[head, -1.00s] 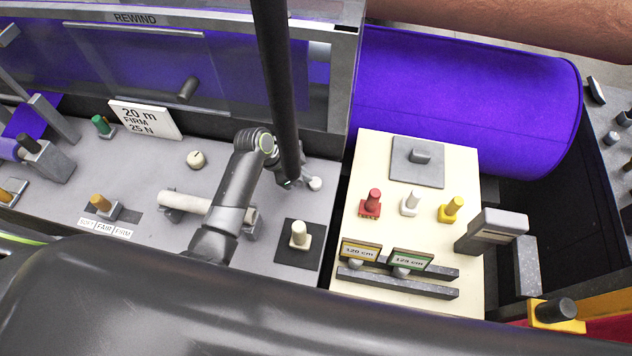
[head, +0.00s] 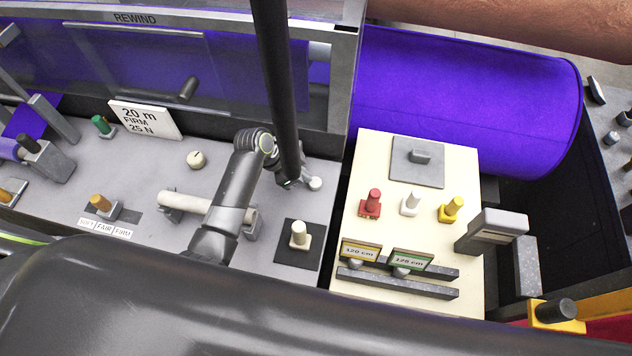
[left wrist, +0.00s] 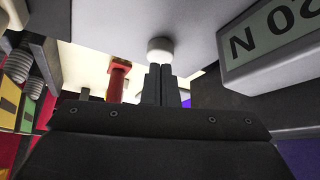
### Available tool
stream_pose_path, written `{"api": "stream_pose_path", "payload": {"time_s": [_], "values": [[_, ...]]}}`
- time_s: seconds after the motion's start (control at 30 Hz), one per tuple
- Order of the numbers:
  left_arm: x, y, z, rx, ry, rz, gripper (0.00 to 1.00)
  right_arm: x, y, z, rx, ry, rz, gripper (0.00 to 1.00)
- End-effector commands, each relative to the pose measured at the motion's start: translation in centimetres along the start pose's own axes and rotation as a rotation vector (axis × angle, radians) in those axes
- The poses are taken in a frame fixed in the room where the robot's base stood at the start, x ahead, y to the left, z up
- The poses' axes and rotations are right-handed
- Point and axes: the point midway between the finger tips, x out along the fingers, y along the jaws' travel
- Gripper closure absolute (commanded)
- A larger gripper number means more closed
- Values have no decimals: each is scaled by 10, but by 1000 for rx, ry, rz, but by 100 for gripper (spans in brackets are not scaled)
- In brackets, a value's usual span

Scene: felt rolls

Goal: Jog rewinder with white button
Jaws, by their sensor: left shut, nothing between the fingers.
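A round white button (head: 315,184) stands on the grey machine deck, near its right edge. My left gripper (head: 299,183) is shut and empty, with its tips right beside this button. In the left wrist view, the closed fingers (left wrist: 160,84) point at the white button (left wrist: 160,48), which appears at their tips; I cannot tell whether they touch it or whether it is pressed. My right gripper is not in view.
A purple roll (head: 460,95) lies behind.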

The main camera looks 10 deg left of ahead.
Motion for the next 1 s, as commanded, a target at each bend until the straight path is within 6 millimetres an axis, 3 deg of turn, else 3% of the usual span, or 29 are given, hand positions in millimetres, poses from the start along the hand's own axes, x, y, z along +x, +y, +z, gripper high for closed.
{"api": "stream_pose_path", "payload": {"time_s": [1.0], "values": [[20,0,12,0,0,1,100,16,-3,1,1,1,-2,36]]}}
